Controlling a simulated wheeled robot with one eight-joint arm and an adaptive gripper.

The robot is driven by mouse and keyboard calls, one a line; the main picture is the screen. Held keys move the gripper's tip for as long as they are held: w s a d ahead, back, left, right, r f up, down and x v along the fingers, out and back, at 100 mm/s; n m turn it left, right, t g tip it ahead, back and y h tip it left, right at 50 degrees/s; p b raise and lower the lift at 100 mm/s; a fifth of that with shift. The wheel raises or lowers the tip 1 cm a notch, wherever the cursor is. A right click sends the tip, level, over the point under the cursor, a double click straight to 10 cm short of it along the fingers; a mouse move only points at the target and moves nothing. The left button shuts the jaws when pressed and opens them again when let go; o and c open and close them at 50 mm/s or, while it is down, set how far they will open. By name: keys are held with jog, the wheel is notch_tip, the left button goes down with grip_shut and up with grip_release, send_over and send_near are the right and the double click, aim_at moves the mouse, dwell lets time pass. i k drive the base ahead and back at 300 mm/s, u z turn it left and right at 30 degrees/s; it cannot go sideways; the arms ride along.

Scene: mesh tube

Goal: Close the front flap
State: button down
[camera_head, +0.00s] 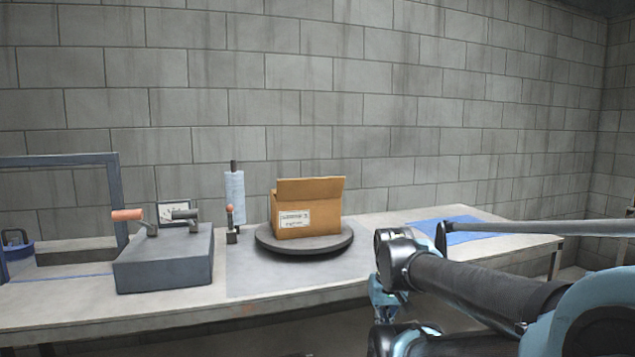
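A brown cardboard box (328,222) with a white label on its near face sits on a round dark turntable (325,248) in the middle of the table. A wide cardboard flap (311,191) stands up above the near face, roughly upright. I cannot tell for sure whether it hinges on the front or the back edge. A narrow bit of cardboard shows at the box's left side. The inside and the other flaps are hidden. My arm reaches in from the lower right, apart from the box. My gripper cannot be made out.
Left of the turntable stand a grey block (165,262) with handled levers, a small red-knobbed lever (231,224) and a pale blue roll (235,190) on a post. A dark frame stands at the far left. A blue cloth (455,227) lies on the right of the table.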

aim_at(308, 189)
jog(key=u, duration=0.8)
jog(key=k, duration=0.85)
jog(key=z, duration=0.3)
